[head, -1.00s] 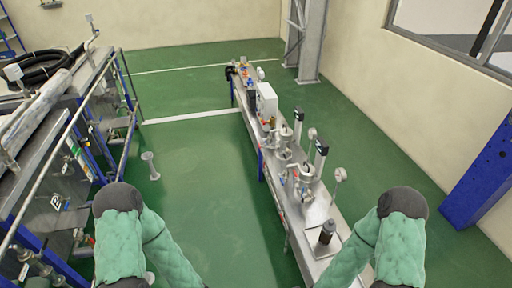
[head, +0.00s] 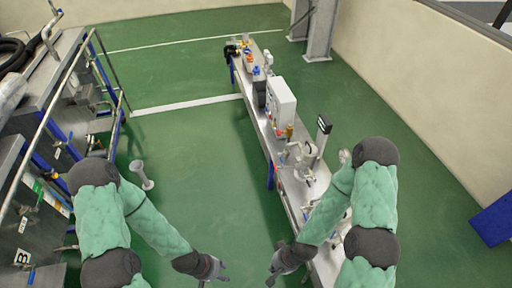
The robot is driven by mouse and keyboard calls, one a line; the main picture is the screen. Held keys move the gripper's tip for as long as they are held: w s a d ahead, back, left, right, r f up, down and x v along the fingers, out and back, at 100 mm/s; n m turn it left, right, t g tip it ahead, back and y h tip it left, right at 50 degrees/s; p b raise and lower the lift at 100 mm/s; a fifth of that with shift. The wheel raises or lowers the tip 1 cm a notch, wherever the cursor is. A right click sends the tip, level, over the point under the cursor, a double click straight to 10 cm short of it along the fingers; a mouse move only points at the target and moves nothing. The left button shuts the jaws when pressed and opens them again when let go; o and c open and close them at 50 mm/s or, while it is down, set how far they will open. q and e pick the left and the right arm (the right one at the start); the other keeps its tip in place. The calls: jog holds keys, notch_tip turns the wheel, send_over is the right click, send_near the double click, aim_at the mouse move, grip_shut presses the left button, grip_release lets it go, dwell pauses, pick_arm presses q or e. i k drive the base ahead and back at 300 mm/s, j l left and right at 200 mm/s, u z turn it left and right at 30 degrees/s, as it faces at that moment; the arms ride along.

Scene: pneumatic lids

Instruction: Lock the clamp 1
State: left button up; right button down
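A long steel bench (head: 262,128) runs from the far middle toward me on the right and carries pneumatic fittings. Pipe fittings with valves (head: 300,155) stand beside a post with a small dark display (head: 323,125). I cannot make out clamp 1 among them at this size. My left gripper (head: 218,276) hangs low over the green floor, left of the bench. My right gripper (head: 272,276) is beside the bench's left edge, near its close end. Both are small and seen from above, so their finger opening is unclear. My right arm hides part of the near bench.
A white box (head: 281,101) stands mid-bench, with small bottles and fittings farther back. A steel rig with railings (head: 62,98) fills the left side. A grey stand (head: 141,174) is on the floor near it. Green floor (head: 195,165) lies clear between rig and bench.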

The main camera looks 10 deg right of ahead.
aim_at(282, 166)
jog(key=i+j+u, duration=0.15)
jog(key=i, duration=1.15)
